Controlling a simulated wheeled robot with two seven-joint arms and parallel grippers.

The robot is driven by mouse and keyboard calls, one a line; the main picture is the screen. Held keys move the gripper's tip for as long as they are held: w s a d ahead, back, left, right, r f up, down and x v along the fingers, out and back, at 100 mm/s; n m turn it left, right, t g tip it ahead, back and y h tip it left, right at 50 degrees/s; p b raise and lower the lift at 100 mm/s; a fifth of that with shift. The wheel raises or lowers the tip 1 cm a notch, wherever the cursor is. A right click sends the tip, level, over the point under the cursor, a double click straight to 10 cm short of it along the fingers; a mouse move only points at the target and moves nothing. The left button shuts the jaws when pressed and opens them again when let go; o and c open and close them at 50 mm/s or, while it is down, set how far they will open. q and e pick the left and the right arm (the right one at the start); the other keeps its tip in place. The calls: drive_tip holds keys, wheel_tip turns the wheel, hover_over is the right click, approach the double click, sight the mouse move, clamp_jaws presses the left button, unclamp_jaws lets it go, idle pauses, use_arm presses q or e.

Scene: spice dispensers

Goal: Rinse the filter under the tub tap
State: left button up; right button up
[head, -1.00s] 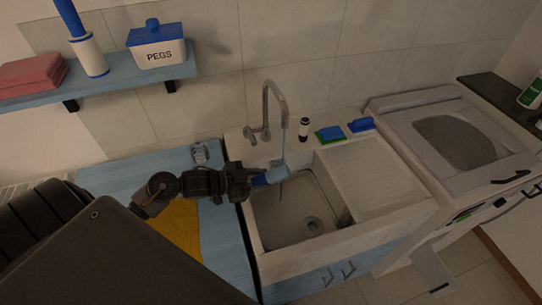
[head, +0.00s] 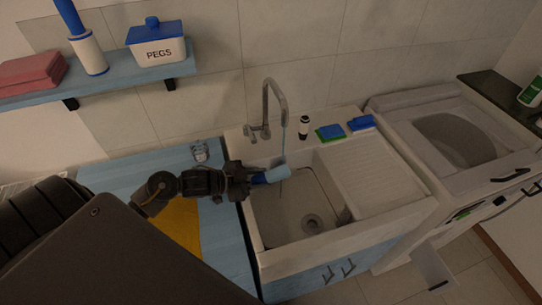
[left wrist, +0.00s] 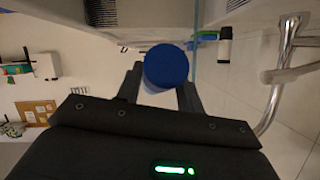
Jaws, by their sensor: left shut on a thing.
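My left gripper (head: 250,181) is shut on the filter (head: 277,174), a light blue cylinder with a darker blue end. It holds the filter over the left side of the white tub (head: 262,245), above the basin floor. The grey tap (head: 268,100) arches over the tub, and a thin blue water stream (head: 284,135) comes down from its spout to the filter. In the left wrist view the filter's round dark blue end (left wrist: 166,67) sits between the fingers, with the tap (left wrist: 285,70) to its right. My right gripper is not in view.
A glass (head: 200,151) stands on the blue counter (head: 225,240), with a yellow cloth (head: 180,222) at left. A dark bottle (head: 304,127) and sponges (head: 330,132) stand on the tub's back ledge. A white washing machine (head: 400,150) stands to the right.

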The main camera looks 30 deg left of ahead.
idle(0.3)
use_arm(q)
drive_tip(key=shift+r, duration=0.1)
drive_tip(key=shift+s+d+r+p, duration=0.1)
drive_tip(key=shift+s+r+p, duration=0.15)
drive_tip(key=shift+p, duration=0.25)
drive_tip(key=s+r+p, duration=0.1)
drive_tip(key=p, duration=0.1)
drive_tip(key=s+d+r+p, duration=0.1)
drive_tip(key=s+r+p, duration=0.1)
drive_tip(key=shift+s+d, duration=0.15)
drive_tip(key=shift+s+d+r+p, duration=0.15)
drive_tip(key=shift+s+d+p, duration=0.05)
drive_tip(key=shift+s+p, duration=0.2)
